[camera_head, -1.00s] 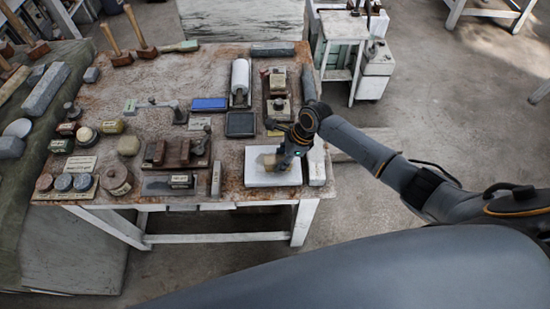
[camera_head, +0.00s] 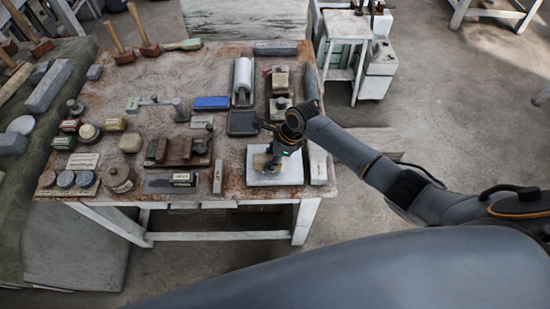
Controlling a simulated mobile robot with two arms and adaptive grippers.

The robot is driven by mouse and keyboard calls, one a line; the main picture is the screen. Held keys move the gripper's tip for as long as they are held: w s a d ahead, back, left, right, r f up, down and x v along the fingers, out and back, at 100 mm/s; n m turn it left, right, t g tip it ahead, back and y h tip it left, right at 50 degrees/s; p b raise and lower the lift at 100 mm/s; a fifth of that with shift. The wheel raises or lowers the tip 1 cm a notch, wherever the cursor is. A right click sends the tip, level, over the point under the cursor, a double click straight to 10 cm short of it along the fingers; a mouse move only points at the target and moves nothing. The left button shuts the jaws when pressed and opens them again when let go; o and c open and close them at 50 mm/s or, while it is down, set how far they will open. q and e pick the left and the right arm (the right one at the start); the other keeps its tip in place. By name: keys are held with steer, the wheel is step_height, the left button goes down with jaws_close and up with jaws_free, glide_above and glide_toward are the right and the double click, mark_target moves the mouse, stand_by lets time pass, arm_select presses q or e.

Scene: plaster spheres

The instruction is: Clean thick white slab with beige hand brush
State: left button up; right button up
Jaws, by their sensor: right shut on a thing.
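The thick white slab (camera_head: 291,173) lies flat near the front right corner of the worktable. My right gripper (camera_head: 268,165) reaches in from the right and points down over the slab's left half. It is shut on the beige hand brush (camera_head: 261,162), which is small and partly hidden by the fingers. The brush is at the slab's top surface; I cannot tell for certain whether it touches. My left gripper does not show.
The rusty worktable (camera_head: 170,80) holds many tools. A grey bar (camera_head: 318,165) lies right of the slab, a small upright block (camera_head: 218,177) left of it, and a dark square tray (camera_head: 242,123) behind it. A white roll (camera_head: 242,77) lies farther back.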

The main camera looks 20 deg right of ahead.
steer(key=shift+s+d+r, duration=0.15)
steer(key=shift+d+r, duration=0.25)
steer(key=shift+d, duration=0.15)
steer(key=shift+s+d+r, duration=0.15)
steer(key=shift+d+r, duration=0.2)
steer(key=shift+d, duration=0.15)
steer(key=shift+w+d+f, duration=0.1)
steer(key=shift+w+d, duration=0.1)
steer(key=shift+w, duration=0.6)
steer(key=shift+w+d+f, duration=0.1)
steer(key=shift+w+d, duration=0.1)
steer(key=shift+w, duration=0.55)
steer(key=shift+f+b, duration=0.35)
steer(key=shift+f, duration=0.2)
